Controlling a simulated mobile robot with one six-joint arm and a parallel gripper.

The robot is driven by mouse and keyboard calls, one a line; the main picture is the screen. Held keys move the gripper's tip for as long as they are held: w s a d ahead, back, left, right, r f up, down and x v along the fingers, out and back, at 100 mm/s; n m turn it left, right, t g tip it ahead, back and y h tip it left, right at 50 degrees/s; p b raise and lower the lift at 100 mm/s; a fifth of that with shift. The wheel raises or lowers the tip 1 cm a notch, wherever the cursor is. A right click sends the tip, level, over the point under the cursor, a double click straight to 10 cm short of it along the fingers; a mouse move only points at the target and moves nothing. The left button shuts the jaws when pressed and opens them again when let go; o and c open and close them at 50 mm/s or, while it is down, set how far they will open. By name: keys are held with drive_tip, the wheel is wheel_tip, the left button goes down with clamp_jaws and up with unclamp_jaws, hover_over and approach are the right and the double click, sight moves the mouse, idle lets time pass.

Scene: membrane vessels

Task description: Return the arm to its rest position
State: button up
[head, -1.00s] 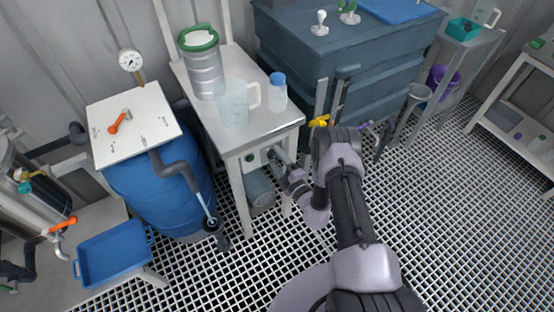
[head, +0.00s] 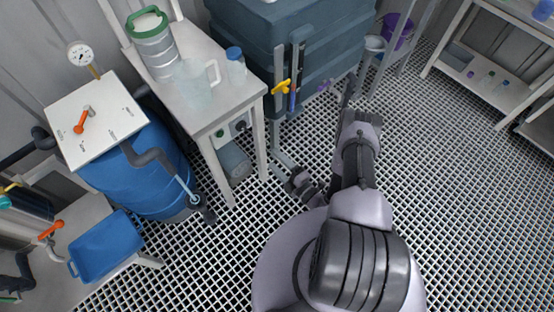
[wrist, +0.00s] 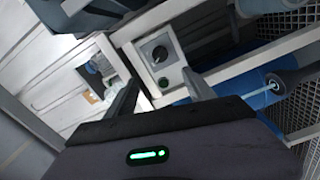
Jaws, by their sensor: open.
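My gripper (wrist: 160,94) is open and empty in the wrist view, with its two dark fingers spread apart. Beyond the fingers is a pale control panel (wrist: 150,65) with a black knob (wrist: 160,53) and a green button (wrist: 163,83). In the head view my arm is bent, with the elbow raised and the wrist low. My gripper (head: 281,160) there is small and partly hard to make out, right of the white table's front leg and apart from the panel (head: 232,130).
The white table (head: 215,115) holds a green-lidded metal container (head: 152,45), a clear jug (head: 194,82) and a blue-capped bottle (head: 235,66). A blue drum (head: 140,170) stands left, a large blue-grey tank (head: 290,40) behind. Open grating (head: 450,180) lies to the right.

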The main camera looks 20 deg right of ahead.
idle(0.3)
drive_tip(key=w+a+r+n+g+y, duration=0.1)
drive_tip(key=a+r+n+g+y, duration=0.3)
drive_tip(key=r+n, duration=0.4)
drive_tip(key=w+a+r+n+g+y, duration=0.1)
drive_tip(key=a+r+n+g+y, duration=0.25)
drive_tip(key=r+n, duration=0.5)
drive_tip(key=w+a+r+n+g+y, duration=0.1)
drive_tip(key=a+r+n+g+y, duration=0.35)
drive_tip(key=r, duration=0.55)
drive_tip(key=s+a+r+n+g+h, duration=0.3)
drive_tip(key=s+r+n+g+h, duration=0.3)
drive_tip(key=s+r+n+h, duration=0.85)
drive_tip(key=s+d+r+n+t+h, duration=0.1)
drive_tip(key=s+d+r+n+t, duration=0.3)
drive_tip(key=n, duration=0.9)
drive_tip(key=s+d+t, duration=0.1)
drive_tip(key=t, duration=0.1)
drive_tip(key=shift+s+d+r+t, duration=0.15)
drive_tip(key=shift+d+r+t, duration=0.05)
drive_tip(key=shift+d+t, duration=0.15)
